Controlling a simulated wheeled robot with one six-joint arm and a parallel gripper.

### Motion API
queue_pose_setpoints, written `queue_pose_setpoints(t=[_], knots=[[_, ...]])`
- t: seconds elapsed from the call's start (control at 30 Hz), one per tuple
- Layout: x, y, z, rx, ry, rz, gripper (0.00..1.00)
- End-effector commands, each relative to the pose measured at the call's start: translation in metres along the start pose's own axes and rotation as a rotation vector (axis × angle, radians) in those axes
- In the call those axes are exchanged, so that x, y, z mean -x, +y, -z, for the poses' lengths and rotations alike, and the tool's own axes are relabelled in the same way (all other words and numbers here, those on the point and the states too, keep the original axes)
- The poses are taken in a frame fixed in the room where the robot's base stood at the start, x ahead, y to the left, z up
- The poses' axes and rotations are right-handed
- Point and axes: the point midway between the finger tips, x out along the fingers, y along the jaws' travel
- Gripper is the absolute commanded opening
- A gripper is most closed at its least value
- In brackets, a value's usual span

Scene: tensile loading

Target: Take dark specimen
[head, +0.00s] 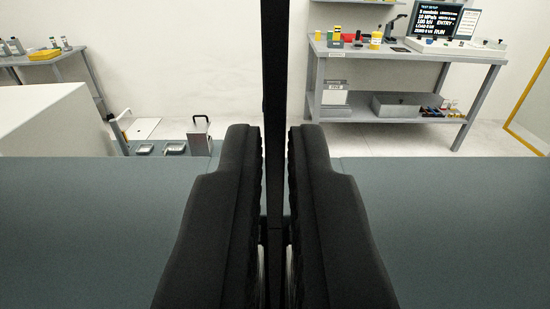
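My gripper (277,135) shows as two black fingers reaching in from the bottom of the head view, with a narrow gap between them. A dark, straight upright bar (275,70) stands in line with that gap and runs out of the top of the picture. It looks like the dark specimen, but I cannot be sure. Its lower part shows between the fingers, above a small dark block. I cannot tell whether the finger pads touch it. The fingers hide much of what lies low beside the bar.
A wide grey-blue surface (110,220) fills the lower left and right. A white block (45,118) stands at the left. Behind, a grey workbench (440,52) carries bottles and a screen (437,20). Another bench (40,60) is at far left, a yellow frame (530,95) at right.

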Motion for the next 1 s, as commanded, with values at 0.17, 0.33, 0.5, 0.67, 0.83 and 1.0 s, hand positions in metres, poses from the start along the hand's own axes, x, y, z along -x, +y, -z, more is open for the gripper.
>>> queue_pose_setpoints(t=[0.17, 0.33, 0.5, 0.67, 0.83, 1.0], knots=[[0.0001, 0.0000, 0.0001, 0.000, 0.000, 0.000, 0.00], [0.0008, 0.0000, 0.0018, 0.000, 0.003, 0.000, 0.00], [0.0017, 0.0000, 0.0036, 0.000, 0.003, 0.000, 0.00], [0.0026, 0.0000, 0.0054, 0.000, 0.003, 0.000, 0.00], [0.0041, 0.0000, 0.0058, 0.000, 0.003, 0.000, 0.00], [0.0081, 0.0000, 0.0062, 0.000, 0.003, 0.000, 0.00]])
